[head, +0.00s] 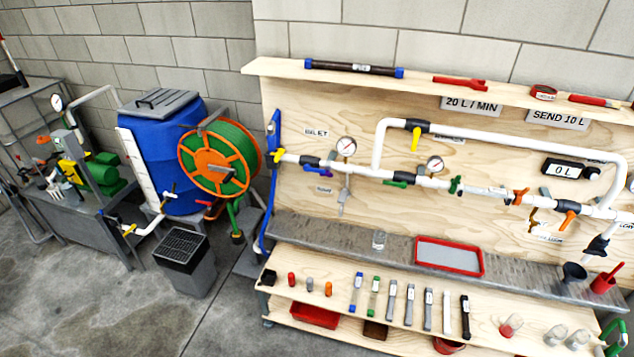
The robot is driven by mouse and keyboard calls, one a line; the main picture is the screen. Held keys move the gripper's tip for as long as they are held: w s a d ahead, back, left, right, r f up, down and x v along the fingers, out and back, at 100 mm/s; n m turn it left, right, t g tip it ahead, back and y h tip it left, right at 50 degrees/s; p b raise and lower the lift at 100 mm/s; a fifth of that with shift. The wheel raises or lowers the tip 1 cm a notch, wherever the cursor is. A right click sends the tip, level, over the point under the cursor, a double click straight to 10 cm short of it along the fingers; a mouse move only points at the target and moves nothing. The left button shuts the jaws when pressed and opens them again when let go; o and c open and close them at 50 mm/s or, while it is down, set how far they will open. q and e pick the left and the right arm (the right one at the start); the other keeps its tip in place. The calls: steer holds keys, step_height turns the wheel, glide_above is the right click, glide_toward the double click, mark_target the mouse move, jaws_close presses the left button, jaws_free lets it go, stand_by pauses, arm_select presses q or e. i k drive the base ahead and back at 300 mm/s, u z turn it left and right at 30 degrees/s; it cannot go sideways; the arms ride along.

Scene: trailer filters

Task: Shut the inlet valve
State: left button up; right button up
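The INLET label (316,133) is on the wooden back panel, toward its left end. Below and left of it, a small yellow valve handle (278,156) sits at the left end of the white pipe line, by the blue hose (270,190). The handle looks short and slanted from here; I cannot tell clearly whether it lies along or across the pipe. A pressure gauge (346,146) stands further right. Neither of my grippers is in view.
A bypass pipe (480,138) with another yellow handle (415,138) runs above the main line. A hose reel (216,162) and grey bin (185,262) stand left. Floor in front is clear.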

mark_target(306, 168)
steer(key=z, duration=0.7)
steer(key=i, duration=1.2)
steer(key=u, duration=0.05)
